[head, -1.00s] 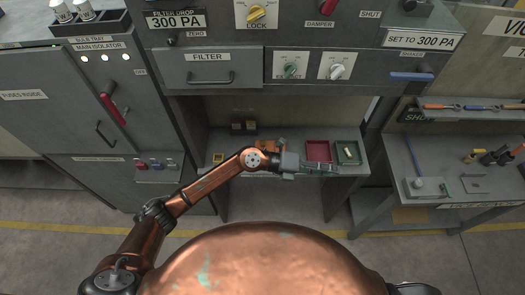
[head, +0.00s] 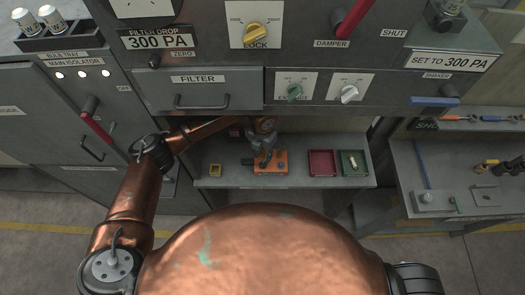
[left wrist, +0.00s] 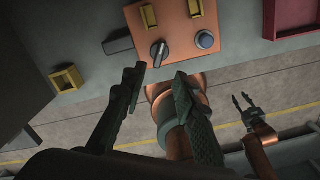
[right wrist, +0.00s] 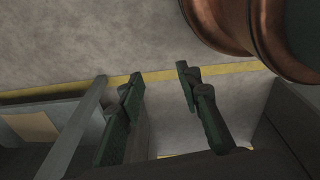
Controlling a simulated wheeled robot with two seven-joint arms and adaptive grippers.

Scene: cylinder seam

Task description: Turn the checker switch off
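The checker appears to be an orange box (head: 270,168) on the shelf below the drawers. In the left wrist view its orange face (left wrist: 183,32) carries a dark rotary switch (left wrist: 159,50) with a pale pointer, a blue-grey button (left wrist: 205,40) and two brass clips. My left gripper (head: 263,150) is over the box, partly hiding it in the head view. Its fingers (left wrist: 157,76) are open and empty, one on either side of the switch's line, apparently apart from it. My right gripper (right wrist: 160,72) is open and empty over the floor; it also shows in the left wrist view (left wrist: 240,98).
A yellow block (head: 215,169) sits left of the box. A red tray (head: 321,174) and a green tray (head: 365,170) with a small pale piece stand to its right. The drawer cabinet (head: 200,100) overhangs the shelf. A side bench (head: 450,170) is at the right.

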